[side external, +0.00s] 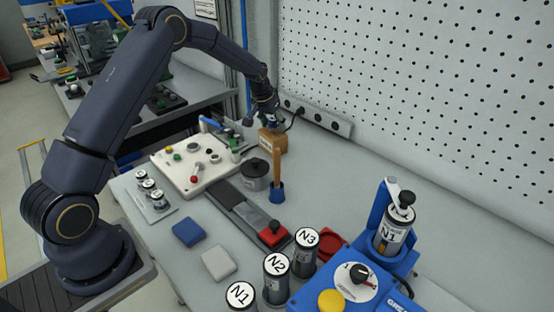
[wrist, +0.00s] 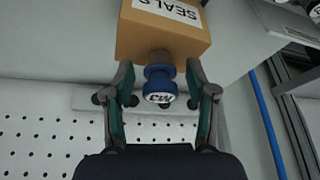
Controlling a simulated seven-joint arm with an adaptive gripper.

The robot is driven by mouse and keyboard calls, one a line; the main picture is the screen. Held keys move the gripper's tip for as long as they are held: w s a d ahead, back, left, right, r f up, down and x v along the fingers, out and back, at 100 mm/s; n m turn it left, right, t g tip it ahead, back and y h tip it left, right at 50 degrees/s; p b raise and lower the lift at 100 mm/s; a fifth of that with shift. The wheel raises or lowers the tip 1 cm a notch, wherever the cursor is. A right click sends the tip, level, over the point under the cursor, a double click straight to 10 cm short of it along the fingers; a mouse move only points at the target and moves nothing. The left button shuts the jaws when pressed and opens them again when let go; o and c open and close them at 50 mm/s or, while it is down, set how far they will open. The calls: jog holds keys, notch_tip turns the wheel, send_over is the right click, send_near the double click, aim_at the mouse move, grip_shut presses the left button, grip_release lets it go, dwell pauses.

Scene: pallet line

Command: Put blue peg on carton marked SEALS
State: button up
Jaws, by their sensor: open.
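The carton marked SEALS (wrist: 165,32) is a brown box at the top of the wrist view, its white label upside down. It also shows in the side view (side external: 273,142) on the bench near the pegboard wall. The blue peg (wrist: 159,84), with a white marked end, appears to stand on the carton's top. My gripper (wrist: 161,90) is open, with one finger on each side of the peg and a visible gap to each. In the side view my gripper (side external: 268,117) is just above the carton and largely hides the peg.
A wooden-handled tool in a blue holder (side external: 277,190) and a grey pot (side external: 254,175) stand near the carton. A white control panel (side external: 180,178) lies to the left. Canisters (side external: 276,280) and a blue machine (side external: 330,290) are at the front. The bench right of the carton is clear.

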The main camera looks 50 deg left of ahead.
jog(key=s+d+r+m, duration=0.1)
jog(key=s+d+r, duration=0.3)
jog(key=s+r, duration=0.45)
jog(key=s+d+r, duration=0.4)
jog(key=s+r, duration=0.1)
jog(key=r, duration=0.6)
jog(key=s+d+m, duration=0.1)
jog(key=s+d, duration=0.3)
jog(key=s, duration=0.8)
jog(key=s+d+m+t+h, duration=0.1)
jog(key=s+d, duration=0.3)
jog(key=s, duration=0.8)
jog(key=shift+r, duration=0.4)
jog(key=shift+s, duration=0.1)
